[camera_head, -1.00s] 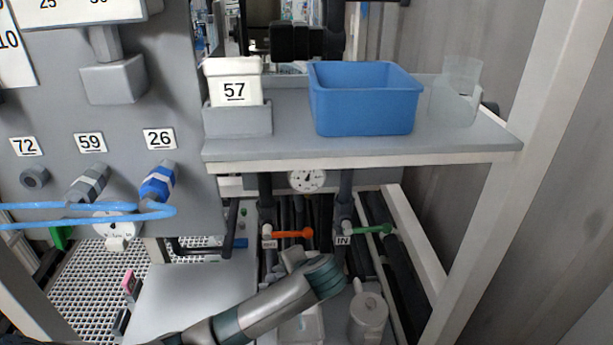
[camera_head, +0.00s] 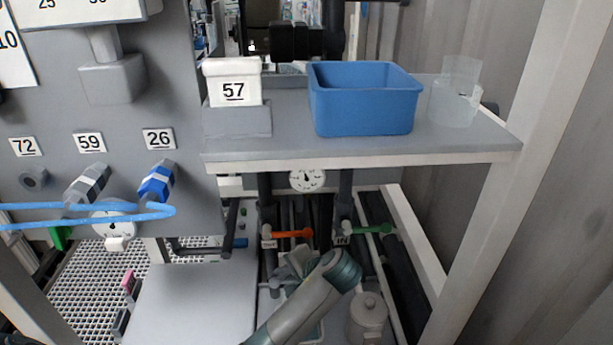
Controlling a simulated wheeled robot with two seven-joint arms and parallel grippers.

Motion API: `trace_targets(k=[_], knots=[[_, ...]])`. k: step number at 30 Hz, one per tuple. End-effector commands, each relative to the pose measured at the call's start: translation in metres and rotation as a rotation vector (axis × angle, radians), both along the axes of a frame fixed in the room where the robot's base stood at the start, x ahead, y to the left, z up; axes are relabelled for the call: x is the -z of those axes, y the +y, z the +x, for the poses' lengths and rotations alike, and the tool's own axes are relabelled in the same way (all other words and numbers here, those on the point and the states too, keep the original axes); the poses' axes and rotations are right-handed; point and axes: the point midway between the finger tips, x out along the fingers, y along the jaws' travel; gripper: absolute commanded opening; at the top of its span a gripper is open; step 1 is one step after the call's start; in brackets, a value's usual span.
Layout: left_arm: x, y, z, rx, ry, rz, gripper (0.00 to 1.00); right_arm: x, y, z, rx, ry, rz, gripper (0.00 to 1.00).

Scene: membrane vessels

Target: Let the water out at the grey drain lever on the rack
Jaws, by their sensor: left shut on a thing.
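My left arm (camera_head: 310,300) comes up from the bottom of the head view and bends at a teal-banded joint. My left gripper (camera_head: 290,270) is low in the rack, below the orange lever, shut on what seems to be the grey drain lever. The wrist and hand largely hide the fingertips and the grey lever, so I cannot tell how far the lever is turned. No running water shows. My right gripper is not in view.
An orange lever (camera_head: 293,234) and a green lever (camera_head: 372,229) sit on pipes below a shelf (camera_head: 450,147). The shelf holds a blue bin (camera_head: 365,105), a box marked 57 (camera_head: 234,82) and a clear jug (camera_head: 455,98). A lidded grey jug (camera_head: 367,318) stands right of my arm.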

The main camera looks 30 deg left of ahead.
Motion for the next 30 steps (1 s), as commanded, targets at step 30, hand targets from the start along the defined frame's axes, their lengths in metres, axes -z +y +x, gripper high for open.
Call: trace_targets(k=[30], knots=[[-0.001,-0.020,0.001,-0.366,-0.003,-0.004,0.00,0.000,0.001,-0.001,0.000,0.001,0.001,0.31]])
